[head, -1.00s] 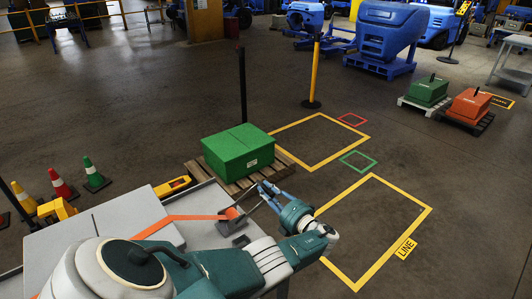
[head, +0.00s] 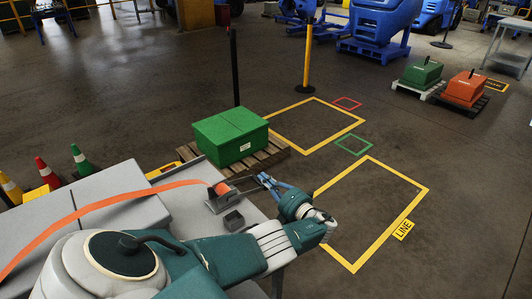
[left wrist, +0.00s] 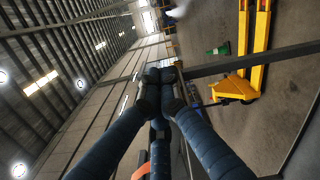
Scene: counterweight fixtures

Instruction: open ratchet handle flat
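In the head view a dark ratchet (head: 222,200) sits on the grey table near its far right corner. An orange strap (head: 130,198) runs from the left into it, with an orange roll at its top. The ratchet's handle end points right, toward my left gripper (head: 268,184). That gripper's blue fingers are beside this end; whether they touch it is unclear. In the left wrist view the fingers of my left gripper (left wrist: 160,78) converge with their tips together, and nothing shows clearly between them. My right gripper is not in view.
A small dark block (head: 234,220) lies beside the ratchet on the table. A green box (head: 230,135) stands on a pallet behind. A black post (head: 235,70) and several cones (head: 80,158) stand beyond the table. Yellow-marked floor at right is clear.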

